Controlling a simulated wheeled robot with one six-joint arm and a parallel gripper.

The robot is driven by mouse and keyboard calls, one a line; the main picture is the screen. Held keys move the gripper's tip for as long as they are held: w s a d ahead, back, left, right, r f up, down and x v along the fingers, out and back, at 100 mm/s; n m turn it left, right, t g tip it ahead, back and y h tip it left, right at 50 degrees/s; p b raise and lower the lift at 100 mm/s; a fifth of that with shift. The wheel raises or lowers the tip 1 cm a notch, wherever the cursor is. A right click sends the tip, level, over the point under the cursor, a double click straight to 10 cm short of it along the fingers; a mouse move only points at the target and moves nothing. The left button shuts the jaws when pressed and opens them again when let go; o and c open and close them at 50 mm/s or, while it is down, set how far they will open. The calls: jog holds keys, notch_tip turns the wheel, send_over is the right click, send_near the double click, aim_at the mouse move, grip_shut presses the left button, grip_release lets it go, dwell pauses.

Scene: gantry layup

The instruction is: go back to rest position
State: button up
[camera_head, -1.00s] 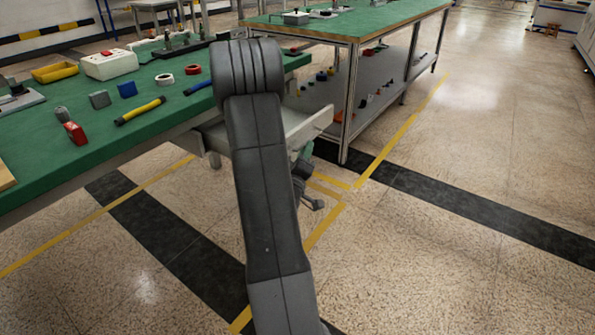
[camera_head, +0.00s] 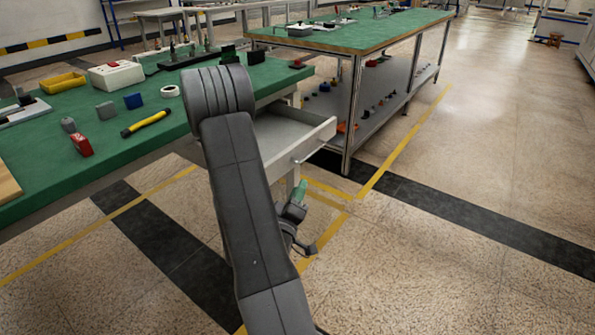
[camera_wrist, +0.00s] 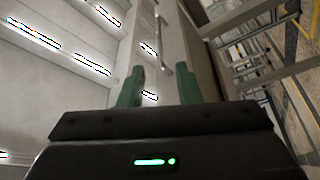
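My gripper (camera_head: 299,190) is low beside the green workbench, in front of and below an open drawer (camera_head: 318,143), with its green fingertips pointing up. My dark arm hides part of it in the head view. In the wrist view my gripper (camera_wrist: 159,78) shows two green fingers apart with nothing between them. A pale panel with a thin bar handle (camera_wrist: 159,28) appears beyond the fingers, with a gap between. Ceiling lights fill the left of that view.
The green workbench (camera_head: 60,180) holds a yellow bin (camera_head: 63,82), a red-and-white box (camera_head: 116,75), a yellow-black tool (camera_head: 146,124) and several small blocks. A second green-topped table (camera_head: 350,35) with a lower shelf stands behind. The speckled floor at right (camera_head: 480,150) is clear.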

aim_at(311, 153)
jog(key=b+x, duration=0.1)
jog(key=x, duration=1.3)
jog(key=shift+a, duration=0.15)
